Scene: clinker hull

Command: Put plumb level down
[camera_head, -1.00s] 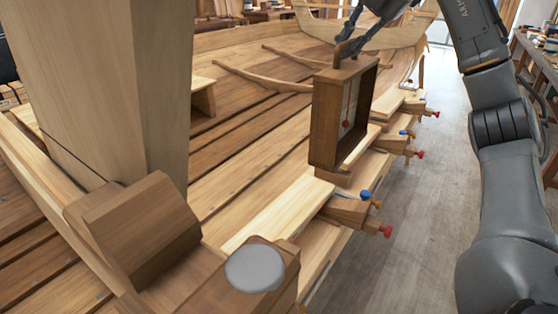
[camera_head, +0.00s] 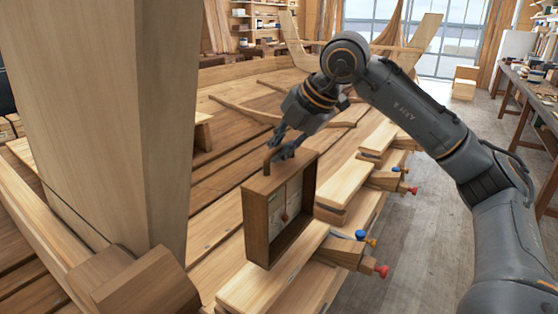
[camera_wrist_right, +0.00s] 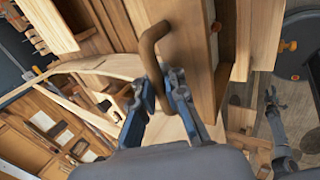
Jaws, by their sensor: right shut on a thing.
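The plumb level is a brown wooden box frame (camera_head: 256,226) with a pale inner panel, a small reddish bob (camera_head: 284,217) and a bent handle (camera_head: 268,160) on top. My right gripper (camera_head: 280,150) is shut on this handle and holds the level upright. In the right wrist view the gripper's fingers (camera_wrist_right: 165,85) close around the brown handle (camera_wrist_right: 147,48) beside the level's wooden side (camera_wrist_right: 190,40). The level's lower edge is at the light planks; I cannot tell whether it touches them. A grey arm end (camera_wrist_right: 274,105), seemingly my left, shows small in the wrist view.
Light hull planks (camera_head: 240,292) run along the near edge. A clamp with red and blue knobs (camera_head: 345,251) sits right of the level. A thick wooden post (camera_head: 105,120) and block (camera_head: 135,285) stand left. A workbench (camera_head: 525,100) is at right, beyond open floor.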

